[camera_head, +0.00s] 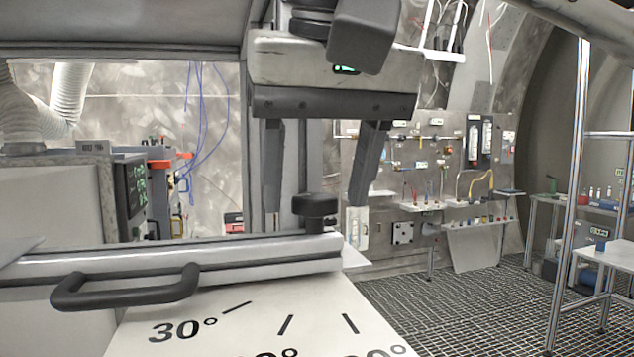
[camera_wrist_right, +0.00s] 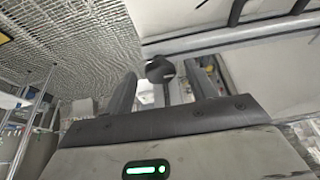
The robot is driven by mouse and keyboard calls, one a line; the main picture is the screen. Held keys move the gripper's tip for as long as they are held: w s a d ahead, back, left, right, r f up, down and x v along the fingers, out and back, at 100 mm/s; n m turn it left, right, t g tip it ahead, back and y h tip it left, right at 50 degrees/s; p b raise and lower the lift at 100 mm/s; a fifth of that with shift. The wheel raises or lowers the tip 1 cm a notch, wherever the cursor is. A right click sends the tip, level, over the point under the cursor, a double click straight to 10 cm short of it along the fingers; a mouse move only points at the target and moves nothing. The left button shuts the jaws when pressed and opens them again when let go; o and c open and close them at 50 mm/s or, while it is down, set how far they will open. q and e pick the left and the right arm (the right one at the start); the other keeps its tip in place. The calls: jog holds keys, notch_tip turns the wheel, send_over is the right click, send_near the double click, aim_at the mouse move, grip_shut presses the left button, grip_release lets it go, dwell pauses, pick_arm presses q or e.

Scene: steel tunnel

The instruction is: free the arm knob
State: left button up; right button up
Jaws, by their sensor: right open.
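The arm knob (camera_head: 314,207) is a black round knob on a short stem, at the right end of a grey horizontal arm (camera_head: 200,260). A black handle (camera_head: 125,288) is fixed to the arm's front. My right gripper (camera_head: 314,209) comes down from above with its two dark fingers wide apart, one to each side of the knob in the picture. In the right wrist view the knob (camera_wrist_right: 160,68) appears between the fingertips, with no contact visible. Whether it is level with the tips or just beyond them I cannot tell. My left gripper is not in view.
A white plate (camera_head: 235,318) with angle marks, 30° among them, lies below the arm. A grey cabinet (camera_head: 60,205) stands at left. A tool wall (camera_head: 440,170) and metal tables (camera_head: 590,205) stand farther back at right, over open grated floor (camera_head: 460,310).

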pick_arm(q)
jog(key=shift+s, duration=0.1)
pick_arm(e)
jog(key=shift+c, duration=0.3)
jog(key=c, duration=0.9)
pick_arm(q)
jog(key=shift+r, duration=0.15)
pick_arm(e)
jog(key=shift+r, duration=0.1)
